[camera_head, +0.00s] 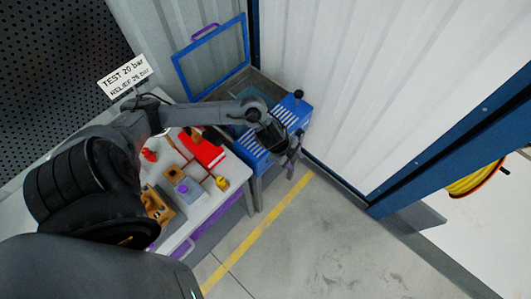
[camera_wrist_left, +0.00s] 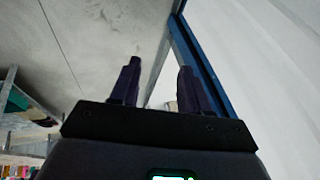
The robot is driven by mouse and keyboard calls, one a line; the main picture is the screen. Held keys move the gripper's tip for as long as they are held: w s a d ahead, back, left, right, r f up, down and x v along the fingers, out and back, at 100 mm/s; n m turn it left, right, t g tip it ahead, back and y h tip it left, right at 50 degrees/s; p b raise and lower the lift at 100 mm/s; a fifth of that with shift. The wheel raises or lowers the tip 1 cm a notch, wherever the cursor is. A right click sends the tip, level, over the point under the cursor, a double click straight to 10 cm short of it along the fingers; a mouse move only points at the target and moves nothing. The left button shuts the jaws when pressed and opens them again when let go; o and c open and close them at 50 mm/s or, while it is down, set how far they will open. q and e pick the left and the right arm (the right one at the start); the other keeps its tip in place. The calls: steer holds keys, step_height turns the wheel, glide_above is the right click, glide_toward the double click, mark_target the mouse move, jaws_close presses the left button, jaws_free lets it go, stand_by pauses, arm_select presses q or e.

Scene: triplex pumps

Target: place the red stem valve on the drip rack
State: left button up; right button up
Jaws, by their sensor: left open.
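My left gripper (camera_head: 291,165) is at the end of the arm reaching across the work table. It is open and empty, hanging past the right side of the blue slatted rack (camera_head: 293,111), which looks like the drip rack. The arm covers part of the rack. In the left wrist view the two dark fingers (camera_wrist_left: 158,78) stand apart with nothing between them. A small red piece (camera_head: 149,155) stands on the table at the left, partly beside my arm; I cannot tell whether it is the red stem valve. My right gripper is not in view.
A blue-framed tank lid (camera_head: 212,57) stands open behind the rack. A red box (camera_head: 207,151), a brown block (camera_head: 157,205) and a yellow piece (camera_head: 222,183) crowd the table. A corrugated wall (camera_head: 345,80) rises behind. The floor (camera_head: 330,240) at right is clear.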

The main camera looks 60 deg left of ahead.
arm_select(q)
steer(key=s+d+r+n+t, duration=0.1)
steer(key=s+d+r+n, duration=0.15)
steer(key=d, duration=0.35)
steer(key=s+d+r+n+t, duration=0.1)
steer(key=s+d+n+t, duration=0.15)
steer(key=d, duration=0.25)
steer(key=s+a+r+n+g+y, duration=0.2)
steer(key=s+n+g, duration=0.2)
steer(key=s+n, duration=0.3)
steer(key=s, duration=0.4)
steer(key=shift+a, duration=0.15)
steer(key=shift+g, duration=0.25)
step_height(320, 180, up, 17)
steer(key=p, duration=1.6)
steer(key=shift+f, duration=0.15)
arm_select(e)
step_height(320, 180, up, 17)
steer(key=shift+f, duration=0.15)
arm_select(q)
steer(key=shift+f, duration=0.1)
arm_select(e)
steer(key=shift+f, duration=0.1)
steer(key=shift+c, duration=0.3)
